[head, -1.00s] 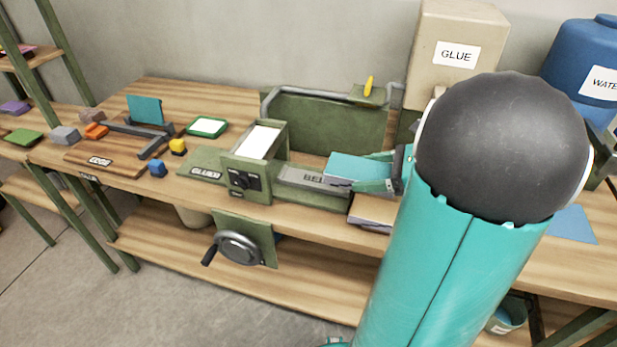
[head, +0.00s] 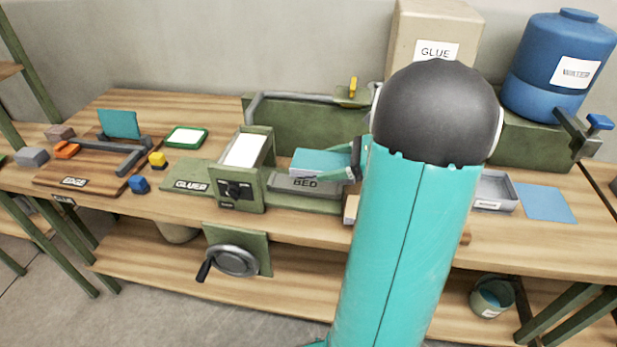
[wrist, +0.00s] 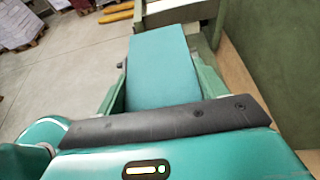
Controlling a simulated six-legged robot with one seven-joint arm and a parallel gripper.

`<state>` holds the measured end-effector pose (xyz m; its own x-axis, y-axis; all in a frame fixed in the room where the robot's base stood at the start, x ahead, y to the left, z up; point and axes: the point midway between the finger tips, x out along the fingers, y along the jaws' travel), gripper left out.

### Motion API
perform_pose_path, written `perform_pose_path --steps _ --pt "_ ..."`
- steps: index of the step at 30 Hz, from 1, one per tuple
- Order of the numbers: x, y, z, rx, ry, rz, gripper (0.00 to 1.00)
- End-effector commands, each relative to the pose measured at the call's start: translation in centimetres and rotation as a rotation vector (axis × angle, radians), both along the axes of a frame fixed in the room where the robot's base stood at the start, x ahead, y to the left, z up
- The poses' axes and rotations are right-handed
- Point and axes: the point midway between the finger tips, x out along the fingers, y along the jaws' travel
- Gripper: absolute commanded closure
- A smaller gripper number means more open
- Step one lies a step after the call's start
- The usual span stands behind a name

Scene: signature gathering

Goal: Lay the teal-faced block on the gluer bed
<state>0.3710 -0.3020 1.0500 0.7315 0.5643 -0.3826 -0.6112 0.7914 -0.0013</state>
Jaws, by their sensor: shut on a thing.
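The teal-faced block (head: 318,162) is over the gluer bed (head: 296,185), whose BED lettering shows just in front of and below it. My gripper (head: 345,164) is shut on the block's right end. In the wrist view, the block (wrist: 160,65) extends away from my gripper (wrist: 158,105), between the two green fingers, with its teal face up. I cannot tell whether the block's underside touches the bed. My arm hides the area right of the gripper.
The gluer's white-topped roller box (head: 243,152) stands left of the bed. A green wall (head: 295,125) runs behind it. A grey tray (head: 495,188) and blue sheet (head: 545,203) lie right. An edge board (head: 75,180) holding an upright teal piece (head: 119,124) is left.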

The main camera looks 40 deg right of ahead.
Motion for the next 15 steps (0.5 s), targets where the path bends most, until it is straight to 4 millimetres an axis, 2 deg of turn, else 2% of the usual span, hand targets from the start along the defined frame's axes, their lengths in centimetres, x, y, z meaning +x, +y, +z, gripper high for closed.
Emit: perform_pose_path --steps 3,6,10,15 --pt "2.7 -0.3 -1.3 0.002 0.001 0.002 0.58" --pt "4.5 -0.4 -3.0 0.005 0.003 0.001 0.58" --pt "6.4 -0.6 -5.2 0.003 0.001 0.001 0.58" --pt "7.5 -0.7 -6.4 0.001 -0.001 0.0 0.58"
